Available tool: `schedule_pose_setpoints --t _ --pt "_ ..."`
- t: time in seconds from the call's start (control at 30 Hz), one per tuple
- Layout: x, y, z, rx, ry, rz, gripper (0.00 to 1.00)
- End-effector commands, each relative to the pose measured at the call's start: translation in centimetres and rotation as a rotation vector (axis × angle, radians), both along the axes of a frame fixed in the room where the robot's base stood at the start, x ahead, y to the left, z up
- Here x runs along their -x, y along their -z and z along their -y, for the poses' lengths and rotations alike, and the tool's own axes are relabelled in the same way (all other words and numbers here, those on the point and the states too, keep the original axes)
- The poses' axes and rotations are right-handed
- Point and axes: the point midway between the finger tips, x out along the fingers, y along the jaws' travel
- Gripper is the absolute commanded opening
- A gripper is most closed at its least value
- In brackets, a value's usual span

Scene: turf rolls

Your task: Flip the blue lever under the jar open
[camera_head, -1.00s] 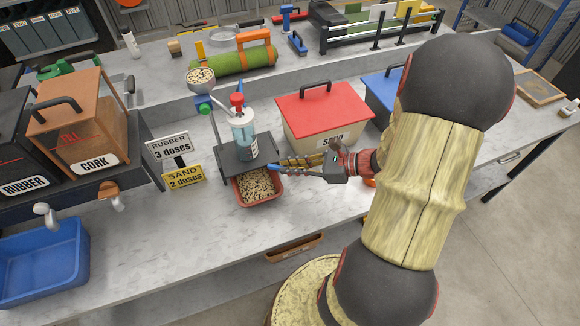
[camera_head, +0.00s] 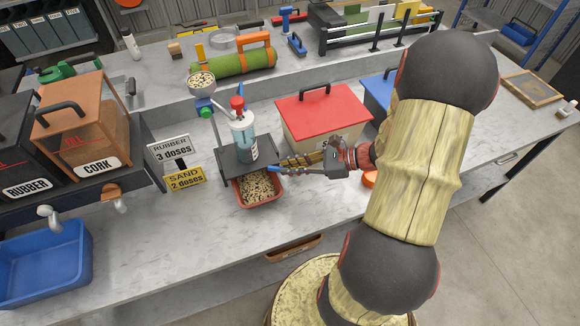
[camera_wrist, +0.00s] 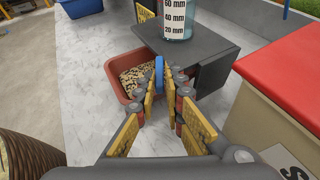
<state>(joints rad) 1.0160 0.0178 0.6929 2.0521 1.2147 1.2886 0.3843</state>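The jar (camera_head: 243,139), clear with a graduated label and a red-topped cap, stands on a dark grey stand (camera_head: 234,160). Its lower part also shows in the wrist view (camera_wrist: 177,18). The blue lever (camera_head: 275,169) sticks out under the jar's stand. In the wrist view the blue lever (camera_wrist: 159,73) appears between my fingertips, close to the right one. My gripper (camera_head: 287,166) is at the stand's front right. In the wrist view my gripper (camera_wrist: 160,92) is open, with a gap between its yellow-padded fingers. I cannot tell whether a finger touches the lever.
A red-brown tray (camera_head: 259,190) of speckled granules sits below the stand. A red-lidded sand box (camera_head: 322,115) stands close on the right. Dose signs (camera_head: 171,150) stand to the left. The front bench surface (camera_head: 185,235) is clear.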

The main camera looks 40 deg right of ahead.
Motion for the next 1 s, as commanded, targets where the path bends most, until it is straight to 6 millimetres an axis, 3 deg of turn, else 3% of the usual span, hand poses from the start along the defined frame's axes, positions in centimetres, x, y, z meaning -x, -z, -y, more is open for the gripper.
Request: schedule_pose_setpoints --t 0.27,0.63,1.0 --pt "0.0 0.0 0.0 0.000 0.000 0.000 0.27" --pt "0.3 -0.2 0.3 0.000 0.001 0.000 0.27" --pt "4.5 -2.6 4.6 0.002 0.006 0.001 0.27"
